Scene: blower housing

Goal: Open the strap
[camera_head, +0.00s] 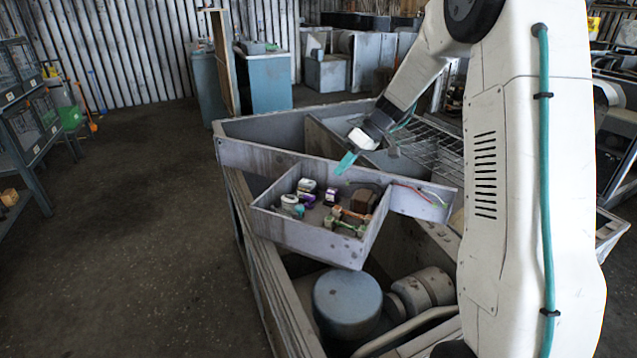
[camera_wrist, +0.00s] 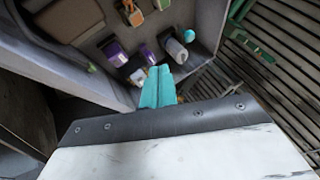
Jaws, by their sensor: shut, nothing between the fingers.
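No part can be picked out for certain as the strap. An open grey box (camera_head: 300,238) on the housing holds several small electrical parts. Among them is a tan piece with green ends (camera_head: 345,222); I cannot tell whether this is the strap. Purple-and-white blocks (camera_head: 307,189) sit near the box's back left; purple blocks (camera_wrist: 115,53) also show in the wrist view. My gripper (camera_head: 346,163) has teal fingers, shut and empty, above the back edge of the box. In the wrist view its fingertips (camera_wrist: 162,72) appear close to a white cylindrical part (camera_wrist: 176,50).
The large grey housing (camera_head: 262,128) surrounds the box, with a blue-grey cylinder (camera_head: 347,302) below in front. A wire grille (camera_head: 432,142) lies behind at right. Thin coloured wires (camera_head: 425,193) run along the box's right arm. Floor at left is clear.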

